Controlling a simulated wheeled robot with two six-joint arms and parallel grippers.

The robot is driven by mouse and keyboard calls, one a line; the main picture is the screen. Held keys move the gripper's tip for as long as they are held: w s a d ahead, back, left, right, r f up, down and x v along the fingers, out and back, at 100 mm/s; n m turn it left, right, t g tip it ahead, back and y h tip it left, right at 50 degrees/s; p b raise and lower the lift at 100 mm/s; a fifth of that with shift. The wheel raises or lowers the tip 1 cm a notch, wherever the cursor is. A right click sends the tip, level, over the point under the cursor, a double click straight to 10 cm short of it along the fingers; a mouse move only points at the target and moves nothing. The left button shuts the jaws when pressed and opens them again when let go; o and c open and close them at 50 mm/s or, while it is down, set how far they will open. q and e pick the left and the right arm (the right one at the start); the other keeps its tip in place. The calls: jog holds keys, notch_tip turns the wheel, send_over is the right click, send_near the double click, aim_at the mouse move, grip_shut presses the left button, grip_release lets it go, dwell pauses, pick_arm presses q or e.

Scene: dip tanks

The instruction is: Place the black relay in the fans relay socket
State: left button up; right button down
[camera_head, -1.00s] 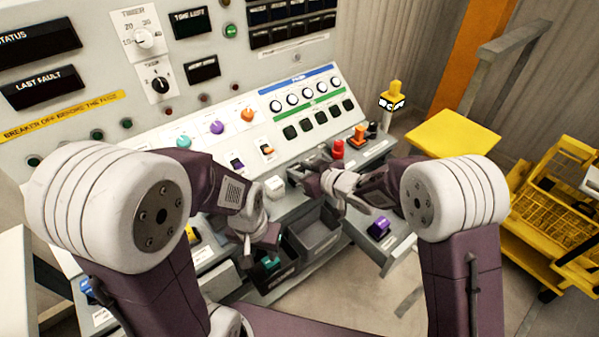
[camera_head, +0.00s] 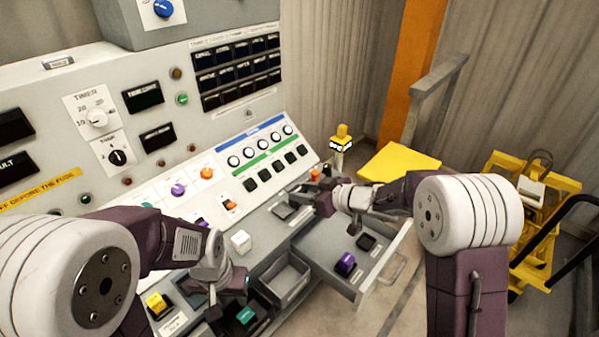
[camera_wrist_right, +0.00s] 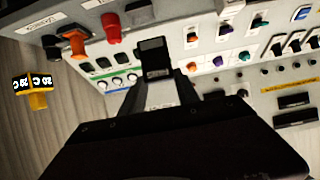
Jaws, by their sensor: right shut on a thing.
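My right gripper (camera_head: 322,200) is over the right part of the console, above the open drawer's back edge. In the right wrist view it is shut on a black block, the black relay (camera_wrist_right: 154,55), which stands out from the fingertips. In the head view I cannot make out the relay against the dark fingers. A grey recess with a dark square (camera_head: 286,211) lies on the console left of this gripper. I cannot read which socket is the fans one. My left gripper (camera_head: 230,295) points down over the lower left shelf, its fingers apart and seemingly empty.
The open drawer (camera_head: 385,270) holds a purple relay (camera_head: 345,263) and a dark square (camera_head: 367,242). Red (camera_wrist_right: 112,30) and orange (camera_wrist_right: 75,42) controls stand close by.

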notch_tip(320, 180, up, 7)
jog(key=p, duration=0.6)
jog(key=shift+p, duration=0.3)
jog(key=shift+r, duration=0.1)
